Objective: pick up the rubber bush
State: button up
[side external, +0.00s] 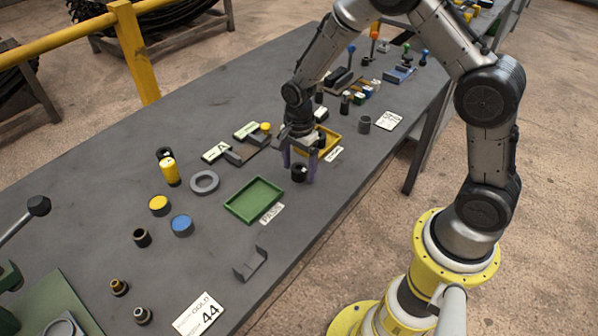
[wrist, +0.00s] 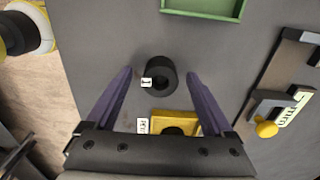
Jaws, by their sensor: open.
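The rubber bush looks to be the short black ring (side external: 299,173) standing on the grey table, with a dark hole and a small white tag at its side; it also shows in the wrist view (wrist: 165,86). My gripper (side external: 298,168) points down at it with its purple fingers apart. In the wrist view the open fingers (wrist: 158,74) lie left and right of the ring, with clear space on both sides. I cannot tell the exact height of the fingertips over the table. Nothing is held.
A green tray (side external: 235,210) stands left of the ring. A yellow tray (side external: 337,145) with a dark part in it stands just behind my gripper. A grey ring (side external: 204,173), a yellow cylinder (side external: 172,175) and a grey bracket (side external: 262,265) stand farther off.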

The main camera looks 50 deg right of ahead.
jog(key=shift+f, duration=0.35)
jog(key=shift+c, duration=0.4)
grip_shut()
jog(key=shift+r, duration=0.2)
